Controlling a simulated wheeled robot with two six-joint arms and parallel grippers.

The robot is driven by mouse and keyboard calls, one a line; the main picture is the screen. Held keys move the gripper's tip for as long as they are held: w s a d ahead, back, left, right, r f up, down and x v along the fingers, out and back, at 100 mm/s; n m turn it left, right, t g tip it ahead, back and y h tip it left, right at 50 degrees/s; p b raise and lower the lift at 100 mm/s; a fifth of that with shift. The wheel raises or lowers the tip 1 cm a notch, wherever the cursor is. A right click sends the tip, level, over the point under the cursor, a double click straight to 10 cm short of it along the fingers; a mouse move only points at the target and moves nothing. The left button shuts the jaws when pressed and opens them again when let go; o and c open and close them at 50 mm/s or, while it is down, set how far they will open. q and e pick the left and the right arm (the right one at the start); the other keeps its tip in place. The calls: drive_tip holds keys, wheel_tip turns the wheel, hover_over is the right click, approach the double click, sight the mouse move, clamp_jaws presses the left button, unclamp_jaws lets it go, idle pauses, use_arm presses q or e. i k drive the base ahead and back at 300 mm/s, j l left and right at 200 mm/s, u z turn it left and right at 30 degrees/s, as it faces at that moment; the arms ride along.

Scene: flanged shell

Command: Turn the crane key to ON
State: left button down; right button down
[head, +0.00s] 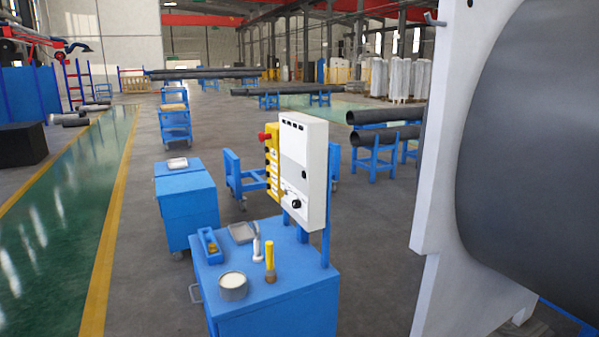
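A white control box (304,172) stands upright on blue posts at the back of a blue cabinet (285,292). A black knob (295,204) sits low on its front face, with a small dark mark beside it. A dark round spot is higher on the face. I cannot tell which of these is the crane key, or its position. A yellow pendant (272,170) with a red button (264,136) on top hangs at the left side of the box. Neither of my grippers is in view.
On the cabinet top are a round tin (233,287), a yellow-handled brush (270,262), a blue tray (210,246) and a grey dish (241,232). A second blue cabinet (187,207) stands behind left. A white plate with a large dark cylinder (530,150) fills the right. Floor between is clear.

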sight(280, 193)
drive_tip(key=z, duration=0.5)
drive_tip(key=i+j+z, duration=0.2)
drive_tip(key=j, duration=0.2)
drive_tip(key=i+j+z, duration=0.25)
drive_tip(key=j, duration=0.15)
drive_tip(key=j+z, duration=0.2)
drive_tip(key=j, duration=0.2)
drive_tip(key=i+j+z, duration=0.1)
drive_tip(key=j+z, duration=0.15)
drive_tip(key=j, duration=0.2)
